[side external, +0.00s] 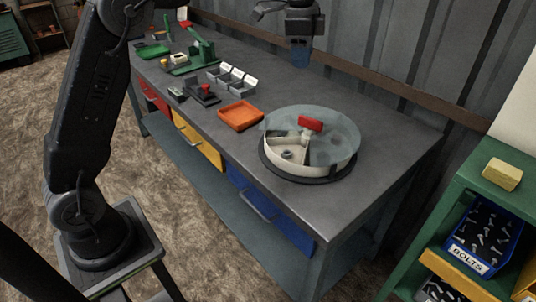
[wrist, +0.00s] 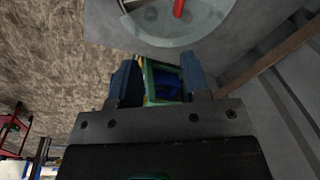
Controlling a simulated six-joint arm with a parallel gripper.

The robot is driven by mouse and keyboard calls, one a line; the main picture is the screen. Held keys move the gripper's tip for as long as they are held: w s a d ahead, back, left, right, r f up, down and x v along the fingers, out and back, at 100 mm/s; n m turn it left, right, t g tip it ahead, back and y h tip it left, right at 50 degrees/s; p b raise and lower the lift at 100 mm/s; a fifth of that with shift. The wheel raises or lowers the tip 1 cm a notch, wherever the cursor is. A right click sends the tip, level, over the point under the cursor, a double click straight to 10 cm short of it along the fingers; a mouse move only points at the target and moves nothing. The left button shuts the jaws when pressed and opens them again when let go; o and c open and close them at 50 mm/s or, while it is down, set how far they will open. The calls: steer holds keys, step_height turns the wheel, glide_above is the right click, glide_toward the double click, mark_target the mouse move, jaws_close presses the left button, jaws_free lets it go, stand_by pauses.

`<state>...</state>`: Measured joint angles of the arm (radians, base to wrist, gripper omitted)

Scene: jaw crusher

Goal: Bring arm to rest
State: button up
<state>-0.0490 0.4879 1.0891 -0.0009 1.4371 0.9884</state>
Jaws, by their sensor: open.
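My gripper (side external: 301,55) hangs in the air near the back wall, above and behind the workbench (side external: 386,118). Its two blue-grey fingers stand apart in the wrist view (wrist: 158,82), with nothing held between them. A round divided tray (side external: 270,157) sits at the near right end of the bench. A clear lid with a red handle (side external: 311,123) covers part of it, and at least one small part lies in an open compartment. The tray's edge also shows at the top of the wrist view (wrist: 178,38).
An orange tray (side external: 241,115), small grey bins (side external: 231,78), a black fixture with a red knob (side external: 203,91) and a green lever press (side external: 200,50) stand along the bench. A green shelf (side external: 470,185) with a blue bolts bin (side external: 485,235) is at right. Bare bench surrounds the round tray.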

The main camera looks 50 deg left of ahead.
steer(key=s+d+r+n+t, duration=0.1)
steer(key=s+r+n, duration=0.25)
steer(key=s, duration=0.65)
steer(key=s+f+n+t, duration=0.1)
steer(key=s+f+n, duration=0.2)
steer(key=s, duration=0.7)
steer(key=s+d+f+n+t, duration=0.1)
steer(key=s+f+n, duration=0.3)
steer(key=s, duration=0.7)
steer(key=shift+s+d+f+t, duration=0.3)
steer(key=shift+f+t, duration=0.3)
steer(key=shift+f, duration=0.3)
